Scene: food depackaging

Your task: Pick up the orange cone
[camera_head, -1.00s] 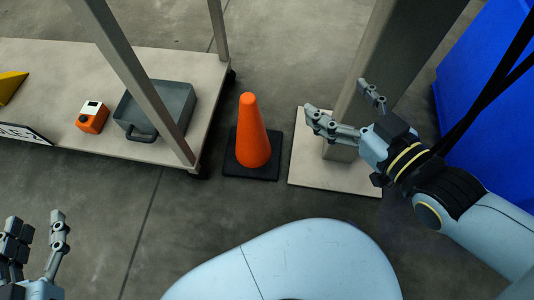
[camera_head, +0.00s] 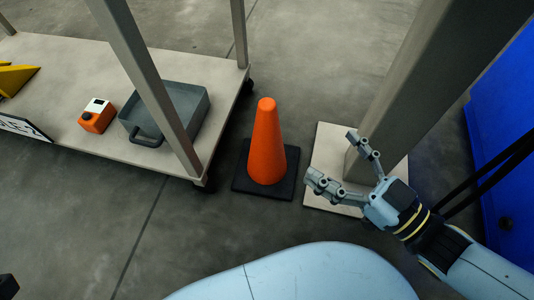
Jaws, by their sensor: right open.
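The orange cone (camera_head: 266,145) stands upright on its dark square base on the floor, between the cart and the post. My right gripper (camera_head: 332,160) is open and empty, to the right of the cone and apart from it, in front of the post. Only a small dark piece of what looks like my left gripper (camera_head: 8,287) shows at the lower left corner, too little to tell its state.
A low cart (camera_head: 80,80) with metal uprights holds a grey case (camera_head: 165,112), an orange box (camera_head: 98,115) and a yellow wedge (camera_head: 15,78). A grey post (camera_head: 420,80) rises from a pale base plate (camera_head: 325,150). A blue bin (camera_head: 505,130) stands at right. Floor before the cone is clear.

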